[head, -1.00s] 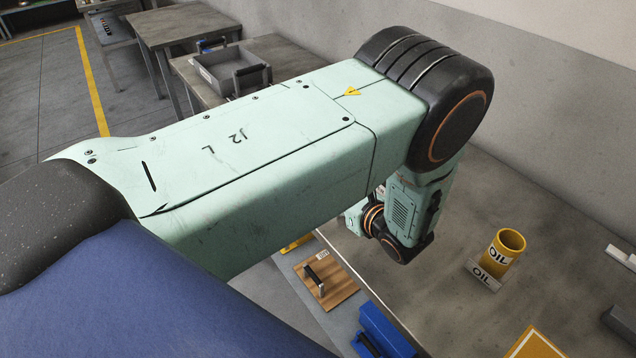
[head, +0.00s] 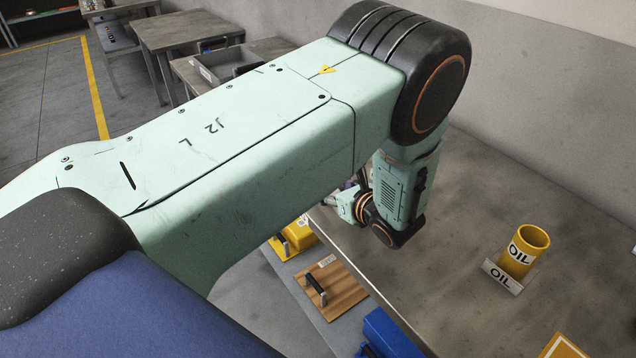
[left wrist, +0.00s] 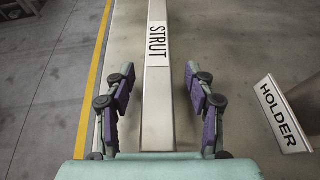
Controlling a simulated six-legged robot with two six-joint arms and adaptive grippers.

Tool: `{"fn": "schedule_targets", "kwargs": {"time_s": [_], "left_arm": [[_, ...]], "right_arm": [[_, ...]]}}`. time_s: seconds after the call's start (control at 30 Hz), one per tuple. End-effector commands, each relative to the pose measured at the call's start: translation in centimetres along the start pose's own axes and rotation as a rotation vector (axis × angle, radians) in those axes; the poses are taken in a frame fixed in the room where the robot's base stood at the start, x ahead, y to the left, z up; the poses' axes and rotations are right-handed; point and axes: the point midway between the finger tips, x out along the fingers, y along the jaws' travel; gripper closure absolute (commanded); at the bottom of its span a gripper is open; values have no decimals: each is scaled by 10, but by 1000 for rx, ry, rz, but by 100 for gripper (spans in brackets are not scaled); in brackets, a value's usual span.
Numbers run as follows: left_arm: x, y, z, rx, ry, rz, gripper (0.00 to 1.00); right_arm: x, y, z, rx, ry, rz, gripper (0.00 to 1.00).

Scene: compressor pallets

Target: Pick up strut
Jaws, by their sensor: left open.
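The strut (left wrist: 158,80) is a long, pale, narrow bar with the black word STRUT, running up the middle of the left wrist view. My left gripper (left wrist: 160,78) is open, with one purple-padded finger on each side of the strut and a gap on both sides. I cannot tell how far above the strut the fingers are. In the head view my left gripper is mostly hidden behind my arm. The strut is not visible there. My right gripper is in neither view.
A white HOLDER sign (left wrist: 283,114) stands right of the strut. A yellow OIL cup (head: 525,252) stands on the grey bench (head: 460,270). A wooden board with a handle (head: 332,290), a yellow item (head: 298,234) and a blue case (head: 392,335) lie nearer.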

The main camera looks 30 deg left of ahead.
Motion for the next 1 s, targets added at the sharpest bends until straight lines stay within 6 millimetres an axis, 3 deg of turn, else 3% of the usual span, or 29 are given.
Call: {"fn": "schedule_targets", "kwargs": {"time_s": [0.13, 0.43, 1.0], "left_arm": [[18, 1, -2, -2, 0, 2, 45], [21, 0, 0, 0, -1, 0, 45], [21, 0, 0, -1, -1, 0, 94]], "right_arm": [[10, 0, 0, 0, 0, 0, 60], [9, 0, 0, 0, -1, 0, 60], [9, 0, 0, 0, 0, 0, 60]]}}
